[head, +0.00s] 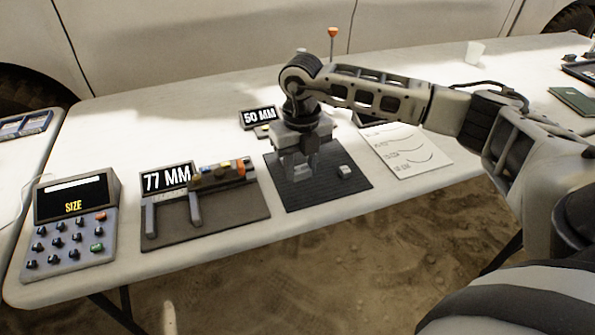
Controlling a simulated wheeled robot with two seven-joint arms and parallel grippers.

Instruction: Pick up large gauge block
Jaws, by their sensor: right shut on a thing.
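My right gripper (299,172) points down over a dark ribbed mat (345,192) in the middle of the table. It is shut on a grey block, taken to be the large gauge block; the fingers hide most of it, and I cannot tell whether it touches the mat. A smaller pale block (345,171) lies on the mat just right of the gripper, apart from it. My left gripper is not in view.
Left of the mat is a measuring device (205,222) reading 77 MM, then a keypad box (70,225) reading SIZE. A 50 MM display (259,118) stands behind the gripper. A paper sheet with curves (405,150) lies right of the mat. A cup (474,52) stands farther back.

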